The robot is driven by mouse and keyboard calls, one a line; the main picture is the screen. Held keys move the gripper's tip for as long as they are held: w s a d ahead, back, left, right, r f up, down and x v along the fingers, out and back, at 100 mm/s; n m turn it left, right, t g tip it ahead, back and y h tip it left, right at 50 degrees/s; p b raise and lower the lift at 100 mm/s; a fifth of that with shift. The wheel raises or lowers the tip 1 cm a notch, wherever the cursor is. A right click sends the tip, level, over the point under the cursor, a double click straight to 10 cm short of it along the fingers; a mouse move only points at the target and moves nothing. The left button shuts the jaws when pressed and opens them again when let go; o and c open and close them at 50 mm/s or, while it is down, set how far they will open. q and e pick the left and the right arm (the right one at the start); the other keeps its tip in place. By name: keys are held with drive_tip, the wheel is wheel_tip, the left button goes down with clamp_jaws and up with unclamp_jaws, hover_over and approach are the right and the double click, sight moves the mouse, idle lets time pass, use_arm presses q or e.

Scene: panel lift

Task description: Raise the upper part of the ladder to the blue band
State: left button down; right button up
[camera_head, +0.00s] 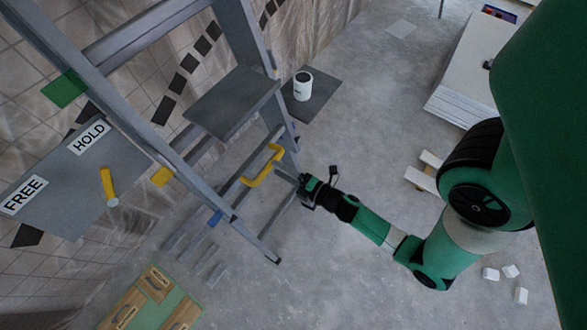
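The grey ladder (133,118) runs diagonally from upper left to lower middle. A bent yellow handle (262,166) is on the lower right part. My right gripper (298,184) is close to the right rail, a little right of and below the handle; it does not appear to hold the handle. Its fingers are too small to read. My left gripper is not in view.
A grey panel (70,190) bears FREE and HOLD labels; its yellow lever (107,184) points roughly towards HOLD. A white can (302,87) stands on a dark mat (318,98). White sheets (466,75) are stacked at upper right. The middle floor is mostly clear.

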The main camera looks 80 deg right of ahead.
drive_tip(key=p+v, duration=0.2)
drive_tip(key=v, duration=0.4)
drive_tip(key=shift+s+a, duration=0.2)
drive_tip(key=shift+s, duration=0.05)
